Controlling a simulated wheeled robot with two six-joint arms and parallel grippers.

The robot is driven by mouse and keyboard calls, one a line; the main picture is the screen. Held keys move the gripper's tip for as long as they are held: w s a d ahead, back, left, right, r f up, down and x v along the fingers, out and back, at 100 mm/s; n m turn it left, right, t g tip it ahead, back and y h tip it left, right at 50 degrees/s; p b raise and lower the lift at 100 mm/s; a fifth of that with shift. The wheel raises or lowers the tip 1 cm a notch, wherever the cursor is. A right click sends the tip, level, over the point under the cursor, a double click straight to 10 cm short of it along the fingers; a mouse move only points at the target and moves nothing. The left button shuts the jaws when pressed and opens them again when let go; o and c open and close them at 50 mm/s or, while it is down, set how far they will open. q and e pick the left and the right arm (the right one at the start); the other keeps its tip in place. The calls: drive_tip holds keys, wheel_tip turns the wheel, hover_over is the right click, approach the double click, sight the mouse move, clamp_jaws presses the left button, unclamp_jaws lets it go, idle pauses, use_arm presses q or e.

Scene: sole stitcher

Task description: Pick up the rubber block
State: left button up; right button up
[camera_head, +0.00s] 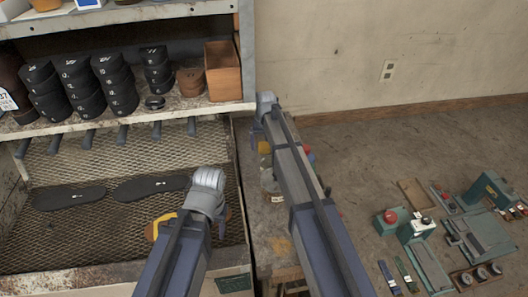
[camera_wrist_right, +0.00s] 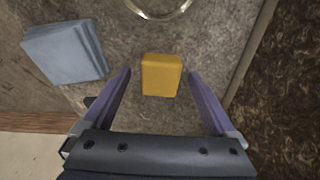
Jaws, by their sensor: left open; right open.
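In the right wrist view a yellow block (camera_wrist_right: 161,75) lies on a worn grey surface, between the two fingers of my open right gripper (camera_wrist_right: 160,85). Gaps show on both sides, so the fingers do not visibly touch it. A blue-grey block (camera_wrist_right: 65,52) lies to its left, outside the fingers. I cannot tell by material which one is rubber. In the head view a small yellow patch (camera_head: 264,147) shows beside my right arm, which hides most of that spot. My left wrist (camera_head: 207,190) is over the mesh shelf; its jaws are largely hidden.
Two black soles (camera_head: 68,196) lie on the mesh shelf (camera_head: 110,232). Black discs (camera_head: 115,85) are stacked on the shelf above, beside a brown box (camera_head: 222,70). A round rim (camera_wrist_right: 158,8) is beyond the yellow block. Green machine parts (camera_head: 480,233) stand at the right.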

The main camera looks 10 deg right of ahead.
drive_tip(key=shift+r, duration=0.1)
drive_tip(key=c, duration=1.5)
